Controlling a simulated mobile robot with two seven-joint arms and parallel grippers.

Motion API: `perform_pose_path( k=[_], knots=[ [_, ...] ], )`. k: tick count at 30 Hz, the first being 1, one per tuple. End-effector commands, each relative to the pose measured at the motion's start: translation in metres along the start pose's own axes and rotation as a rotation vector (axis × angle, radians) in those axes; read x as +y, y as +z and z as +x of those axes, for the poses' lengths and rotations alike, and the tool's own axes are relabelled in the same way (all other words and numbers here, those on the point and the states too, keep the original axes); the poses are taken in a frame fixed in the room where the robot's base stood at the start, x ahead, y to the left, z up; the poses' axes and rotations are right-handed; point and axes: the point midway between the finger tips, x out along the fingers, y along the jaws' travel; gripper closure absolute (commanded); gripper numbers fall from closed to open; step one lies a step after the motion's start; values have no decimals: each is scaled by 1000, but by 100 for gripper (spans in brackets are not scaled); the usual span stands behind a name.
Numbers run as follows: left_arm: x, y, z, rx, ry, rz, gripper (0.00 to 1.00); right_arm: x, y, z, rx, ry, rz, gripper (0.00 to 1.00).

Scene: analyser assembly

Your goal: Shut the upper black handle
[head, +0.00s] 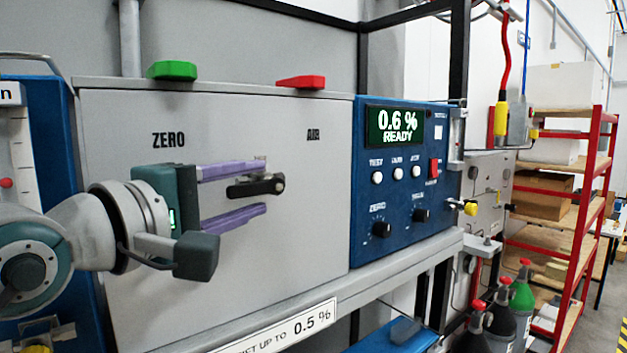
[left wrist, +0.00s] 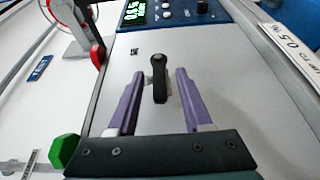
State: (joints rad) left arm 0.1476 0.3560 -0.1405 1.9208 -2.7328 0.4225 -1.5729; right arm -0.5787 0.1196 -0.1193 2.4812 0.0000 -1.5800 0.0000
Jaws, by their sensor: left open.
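The black handle (head: 254,187) is on the grey front panel below the "AIR" label. It lies nearly level in the head view, with its round end at the right. My left gripper (head: 264,189) is open, with one purple finger above the handle and one below it. In the left wrist view the handle (left wrist: 159,80) stands between the two purple fingers of the gripper (left wrist: 159,73), with a visible gap on each side. My right gripper is not in view.
A green knob (head: 173,70) and a red knob (head: 301,82) sit on the panel's top edge. A blue analyser (head: 405,185) to the right reads "0.6 % READY". A ledge (head: 300,300) runs below. Gas bottles (head: 522,290) and a red-framed shelf (head: 570,235) stand farther right.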

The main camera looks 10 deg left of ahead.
Motion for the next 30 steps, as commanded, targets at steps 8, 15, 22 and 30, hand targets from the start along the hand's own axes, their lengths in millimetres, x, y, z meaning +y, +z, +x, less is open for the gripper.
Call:
perform_pose_path(
  k=[8, 15, 22, 30],
  knots=[
    [0, 0, 0, 0, 1, -1, 62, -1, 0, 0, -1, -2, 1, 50],
    [0, 0, 0, 0, 1, -1, 89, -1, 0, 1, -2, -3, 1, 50],
    [0, 0, 0, 0, 1, -1, 100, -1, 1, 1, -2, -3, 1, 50],
    [0, 0, 0, 0, 2, -2, 100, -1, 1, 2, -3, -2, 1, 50]
  ],
)
